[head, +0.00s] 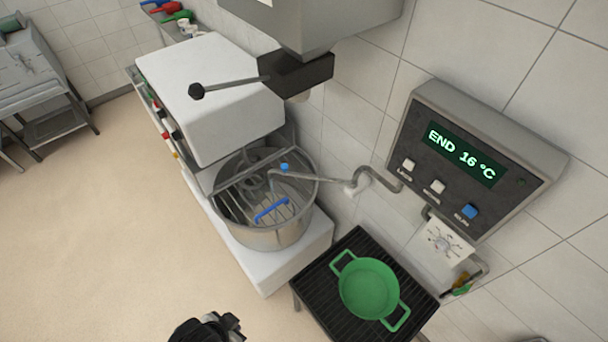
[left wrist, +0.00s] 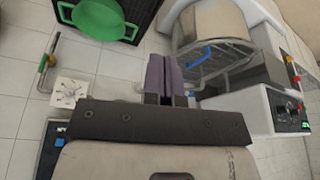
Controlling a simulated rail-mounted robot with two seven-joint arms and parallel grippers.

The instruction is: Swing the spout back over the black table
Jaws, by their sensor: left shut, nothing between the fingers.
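The spout (head: 318,179) is a thin grey pipe from the wall below the display panel. Its free end hangs over the steel mixer bowl (head: 262,237), with a small blue piece on the pipe near that end. The black table (head: 318,273) has a ribbed top and stands right of the bowl; a green two-handled pot (head: 368,288) sits on it.
A white mixer (head: 210,100) with a black-knobbed lever (head: 197,91) above stands behind the bowl. A blue bar (head: 271,210) crosses the bowl's guard. The wall panel (head: 465,165) reads "END 16 °C". The floor at left is clear.

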